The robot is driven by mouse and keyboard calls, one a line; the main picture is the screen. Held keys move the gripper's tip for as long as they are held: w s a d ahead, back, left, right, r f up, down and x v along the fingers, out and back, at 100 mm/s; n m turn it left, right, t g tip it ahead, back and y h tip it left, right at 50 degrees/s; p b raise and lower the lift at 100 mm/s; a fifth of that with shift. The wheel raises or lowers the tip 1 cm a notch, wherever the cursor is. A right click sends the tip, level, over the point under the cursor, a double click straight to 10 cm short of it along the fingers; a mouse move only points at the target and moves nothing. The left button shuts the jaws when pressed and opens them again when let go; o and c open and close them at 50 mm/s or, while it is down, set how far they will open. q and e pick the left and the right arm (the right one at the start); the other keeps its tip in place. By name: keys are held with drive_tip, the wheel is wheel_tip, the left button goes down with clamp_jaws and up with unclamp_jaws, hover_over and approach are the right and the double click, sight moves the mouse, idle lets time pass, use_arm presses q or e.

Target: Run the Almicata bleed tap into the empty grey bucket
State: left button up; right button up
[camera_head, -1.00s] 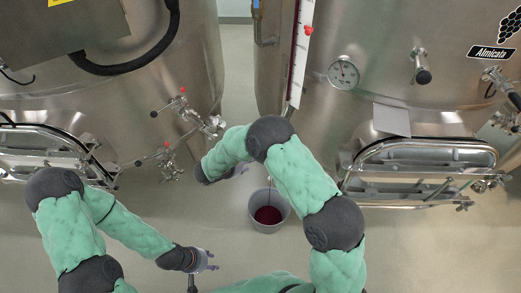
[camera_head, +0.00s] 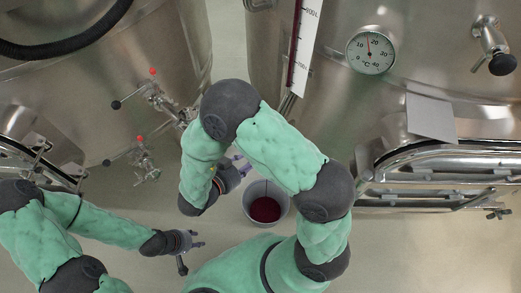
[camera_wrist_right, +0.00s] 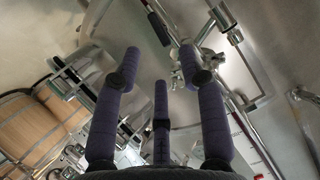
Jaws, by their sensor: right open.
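The grey bucket (camera_head: 247,208) stands on the floor at the middle of the head view, with dark red liquid (camera_head: 265,209) inside. A thin dark stream (camera_head: 267,188) falls into it from above. My right arm hides where the stream starts. The Almicata vat (camera_head: 400,100) stands at the right. My right gripper (camera_head: 242,166) is open just left of the bucket. In the right wrist view its spread fingers (camera_wrist_right: 162,70) point at a steel valve fitting (camera_wrist_right: 208,42) with a black handle (camera_wrist_right: 159,28). My left gripper (camera_head: 193,250) is open and empty above the floor, lower left of the bucket.
Another steel vat (camera_head: 90,90) stands at the left, with red- and black-tipped taps (camera_head: 150,160) jutting out. The right vat carries a dial thermometer (camera_head: 371,50), a sample tap (camera_head: 493,50) and a hatch (camera_head: 440,165). Bare floor (camera_head: 400,250) lies at the lower right.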

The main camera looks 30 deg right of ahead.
drive_tip(key=b+x, duration=0.2)
drive_tip(key=x, duration=0.6)
drive_tip(key=shift+w, duration=0.1)
clamp_jaws()
